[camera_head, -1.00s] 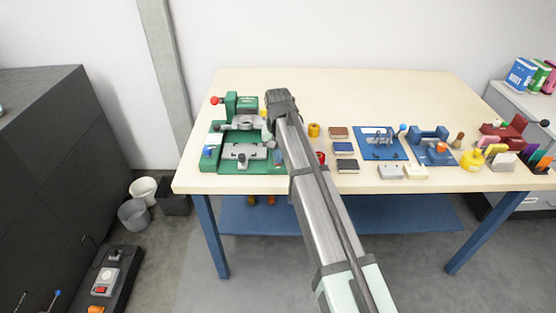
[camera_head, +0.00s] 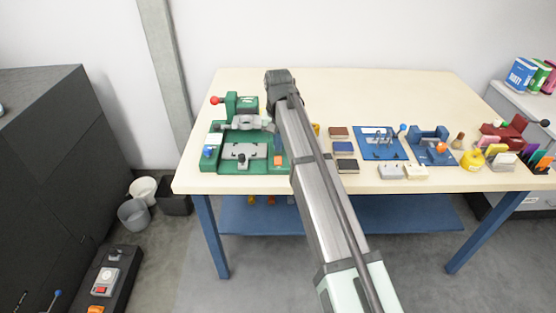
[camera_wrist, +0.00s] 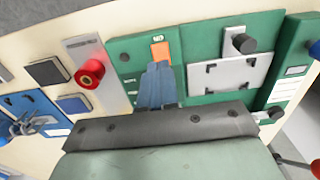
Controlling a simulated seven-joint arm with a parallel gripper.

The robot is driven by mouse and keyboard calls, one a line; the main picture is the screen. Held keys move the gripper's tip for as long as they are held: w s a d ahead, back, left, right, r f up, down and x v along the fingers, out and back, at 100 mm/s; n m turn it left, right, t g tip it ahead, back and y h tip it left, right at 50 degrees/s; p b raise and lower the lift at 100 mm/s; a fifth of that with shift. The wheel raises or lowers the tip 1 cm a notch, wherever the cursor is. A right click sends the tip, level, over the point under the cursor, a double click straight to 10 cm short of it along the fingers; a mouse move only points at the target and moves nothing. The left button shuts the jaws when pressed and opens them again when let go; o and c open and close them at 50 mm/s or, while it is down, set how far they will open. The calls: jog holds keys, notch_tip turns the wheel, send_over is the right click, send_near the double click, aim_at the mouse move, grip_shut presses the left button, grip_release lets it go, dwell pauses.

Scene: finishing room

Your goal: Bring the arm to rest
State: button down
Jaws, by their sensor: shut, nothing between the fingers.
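My arm (camera_head: 325,190) reaches over the front edge of the pale workbench (camera_head: 400,90). My gripper (camera_wrist: 157,82) shows in the wrist view as blue-grey fingers held together, with nothing between them. They hang in front of the green fixture (camera_wrist: 200,55), near its orange block (camera_wrist: 160,51). In the head view, the green fixture (camera_head: 215,162) is left of my arm, and my wrist is over its right side. My fingertips are largely hidden there. I cannot tell how high the fingers are above the fixture.
Abrasive blocks (camera_head: 344,148), a blue plate (camera_head: 372,150) and a blue vise (camera_head: 430,140) are right of my arm. The back of the bench is clear.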

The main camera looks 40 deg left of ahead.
jog(key=shift+r, duration=0.75)
